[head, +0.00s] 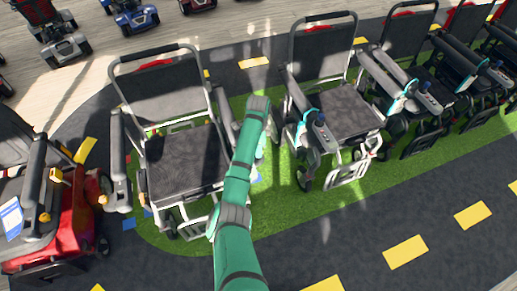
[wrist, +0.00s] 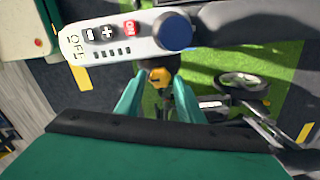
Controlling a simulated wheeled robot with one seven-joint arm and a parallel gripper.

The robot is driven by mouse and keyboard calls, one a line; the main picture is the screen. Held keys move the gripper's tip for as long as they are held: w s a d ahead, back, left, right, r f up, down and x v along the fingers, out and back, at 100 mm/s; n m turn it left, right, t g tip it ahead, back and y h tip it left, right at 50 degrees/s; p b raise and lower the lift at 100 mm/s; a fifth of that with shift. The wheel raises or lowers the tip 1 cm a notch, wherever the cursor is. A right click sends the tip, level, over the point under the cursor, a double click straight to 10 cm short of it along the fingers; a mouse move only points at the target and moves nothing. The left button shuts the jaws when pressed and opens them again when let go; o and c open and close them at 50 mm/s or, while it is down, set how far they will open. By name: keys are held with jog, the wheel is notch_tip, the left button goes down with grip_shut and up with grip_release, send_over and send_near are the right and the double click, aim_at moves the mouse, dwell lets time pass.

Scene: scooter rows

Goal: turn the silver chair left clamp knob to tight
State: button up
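The silver chair (head: 185,160) stands at the left of the green mat in the head view, with a dark seat and light metal frame. My teal arm reaches along its picture-right side, and my gripper's fingers cannot be made out there. In the wrist view a yellow-orange clamp knob (wrist: 160,75) with a dark part sits just below a white control panel (wrist: 110,38). My gripper (wrist: 158,86) is open, one teal finger on each side below the knob, with gaps showing. The knob is hidden in the head view, and its setting cannot be read.
The panel carries a red ON button (wrist: 130,27) and a blue round knob (wrist: 173,31), close above my fingers. A second wheelchair (head: 335,110) stands right of my arm, with more beyond. A red scooter (head: 70,215) is at left. Road floor in front is clear.

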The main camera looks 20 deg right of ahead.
notch_tip(320, 180, up, 10)
dwell(0.4)
jog(key=shift+f, duration=0.2)
